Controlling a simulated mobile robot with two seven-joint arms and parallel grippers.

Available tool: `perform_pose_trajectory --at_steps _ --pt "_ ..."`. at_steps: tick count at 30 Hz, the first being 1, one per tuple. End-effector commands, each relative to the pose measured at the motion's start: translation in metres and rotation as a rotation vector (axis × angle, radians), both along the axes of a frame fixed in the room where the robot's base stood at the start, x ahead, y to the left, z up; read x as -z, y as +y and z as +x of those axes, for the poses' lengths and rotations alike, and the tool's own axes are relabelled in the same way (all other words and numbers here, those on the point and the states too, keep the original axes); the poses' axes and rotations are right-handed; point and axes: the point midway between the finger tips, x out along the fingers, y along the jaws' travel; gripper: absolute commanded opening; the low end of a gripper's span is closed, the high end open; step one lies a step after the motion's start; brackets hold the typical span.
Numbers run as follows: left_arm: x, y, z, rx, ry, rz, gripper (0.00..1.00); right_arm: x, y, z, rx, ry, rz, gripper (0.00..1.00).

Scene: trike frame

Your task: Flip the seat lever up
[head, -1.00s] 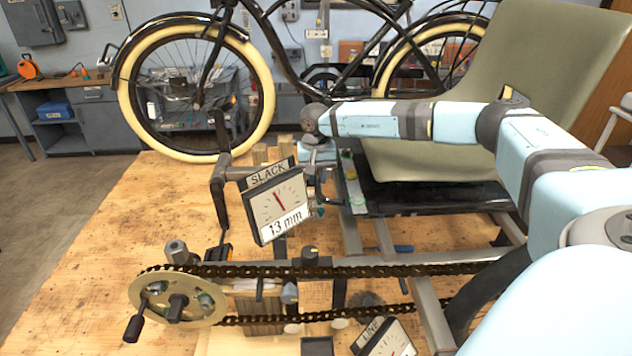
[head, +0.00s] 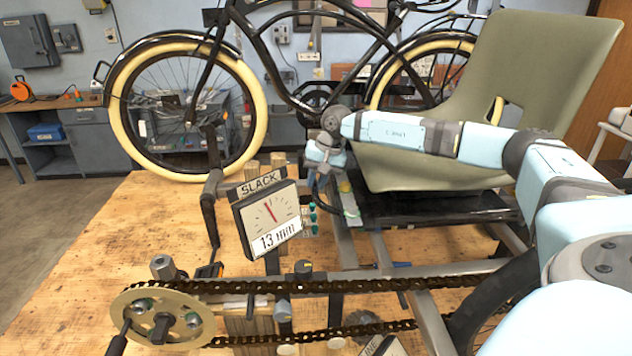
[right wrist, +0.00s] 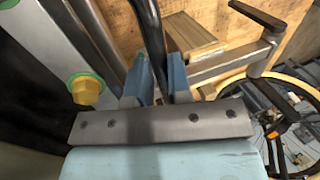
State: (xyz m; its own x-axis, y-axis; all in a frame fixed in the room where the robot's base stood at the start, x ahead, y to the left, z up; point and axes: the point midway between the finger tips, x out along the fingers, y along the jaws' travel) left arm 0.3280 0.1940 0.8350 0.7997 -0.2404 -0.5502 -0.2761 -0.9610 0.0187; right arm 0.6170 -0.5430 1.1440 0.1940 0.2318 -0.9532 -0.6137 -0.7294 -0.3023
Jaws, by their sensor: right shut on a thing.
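The seat (head: 480,120) is an olive-green shell on a black base behind the trike frame (head: 350,245) in the head view. My right gripper (head: 322,180) is at the front left edge of the seat base. In the right wrist view its two blue fingers (right wrist: 160,78) are shut on a slim black bar, which I take to be the seat lever (right wrist: 149,28). The bar runs up and away between the fingers. In the head view the gripper partly hides the lever. My left gripper is out of view.
A slack gauge (head: 268,220) reading 13 mm stands left of the gripper. A chain (head: 400,283) and chainring (head: 160,318) lie in front. A yellow bolt head (right wrist: 85,92) is beside the fingers. A bicycle (head: 190,110) stands behind the wooden bench (head: 130,225), whose left part is clear.

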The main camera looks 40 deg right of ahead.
Motion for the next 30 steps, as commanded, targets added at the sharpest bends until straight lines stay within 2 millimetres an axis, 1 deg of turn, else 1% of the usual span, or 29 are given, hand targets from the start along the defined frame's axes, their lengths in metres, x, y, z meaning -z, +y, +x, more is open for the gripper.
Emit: perform_pose_trajectory --at_steps 2,3,5,6,14,17,19,23,30 --pt "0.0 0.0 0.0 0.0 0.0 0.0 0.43 -0.003 -0.001 0.001 0.003 -0.004 0.0 0.0" --pt "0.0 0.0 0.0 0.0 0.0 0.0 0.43 -0.003 -0.001 0.001 0.003 -0.004 0.0 0.21" --pt "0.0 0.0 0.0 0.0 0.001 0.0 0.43 -0.003 -0.001 0.001 0.003 -0.004 -0.001 0.35" --pt "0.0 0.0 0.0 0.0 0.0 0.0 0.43 -0.003 -0.001 0.001 0.003 -0.003 0.0 0.44" --pt "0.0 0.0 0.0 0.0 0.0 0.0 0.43 -0.002 -0.001 0.0 0.002 -0.002 0.0 0.44" --pt "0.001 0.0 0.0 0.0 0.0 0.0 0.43 -0.005 -0.002 0.0 0.002 -0.002 0.0 0.44" --pt "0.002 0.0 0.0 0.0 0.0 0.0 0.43 -0.011 -0.003 -0.002 0.002 -0.002 0.0 0.44" --pt "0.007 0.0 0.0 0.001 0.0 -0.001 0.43 -0.033 -0.009 -0.006 0.002 -0.005 0.0 0.44" --pt "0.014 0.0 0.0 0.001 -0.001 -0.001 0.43 -0.086 -0.022 -0.017 0.002 -0.005 -0.001 0.44"
